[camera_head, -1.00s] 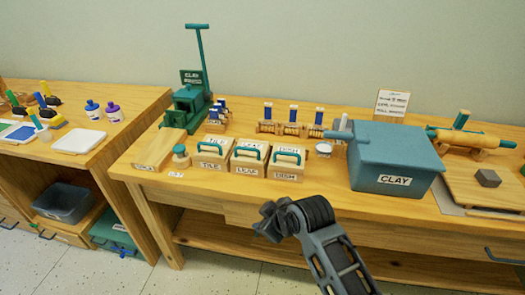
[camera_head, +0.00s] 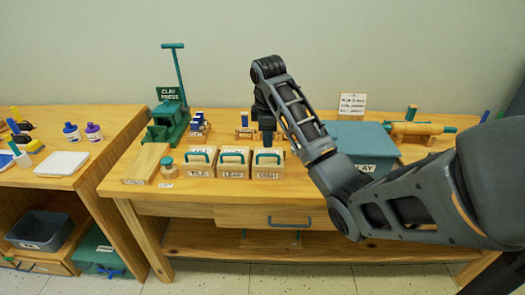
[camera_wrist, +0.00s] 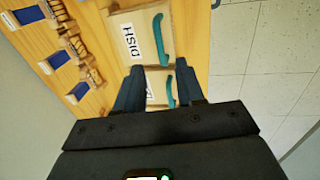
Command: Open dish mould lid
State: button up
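The dish mould (camera_head: 267,172) is a pale wooden box with a teal handle (camera_head: 268,155) and a DISH label, third in a row of moulds on the table; its lid is on. My gripper (camera_head: 267,138) points down from above, just behind the dish mould in the head view. In the wrist view the dish mould (camera_wrist: 140,40) and its teal handle (camera_wrist: 162,40) lie ahead of my fingertips (camera_wrist: 158,70). The fingers are apart with nothing held. A second mould with a teal handle (camera_wrist: 170,92) shows through the gap between them.
The leaf mould (camera_head: 233,172) and tile mould (camera_head: 200,170) stand close on the left. The teal clay bin (camera_head: 365,145) is to the right, partly behind my arm. Rollers with blue handles (camera_wrist: 56,60) stand behind. The green clay press (camera_head: 166,122) is at the back left.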

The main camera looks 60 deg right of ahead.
aim_at(268, 156)
jog(key=f, duration=0.4)
jog(key=d+f, duration=0.1)
jog(key=f, duration=0.1)
jog(key=shift+w+d+f, duration=0.1)
jog(key=shift+w+f, duration=0.15)
jog(key=shift+f, duration=0.1)
jog(key=shift+c, duration=0.2)
grip_shut()
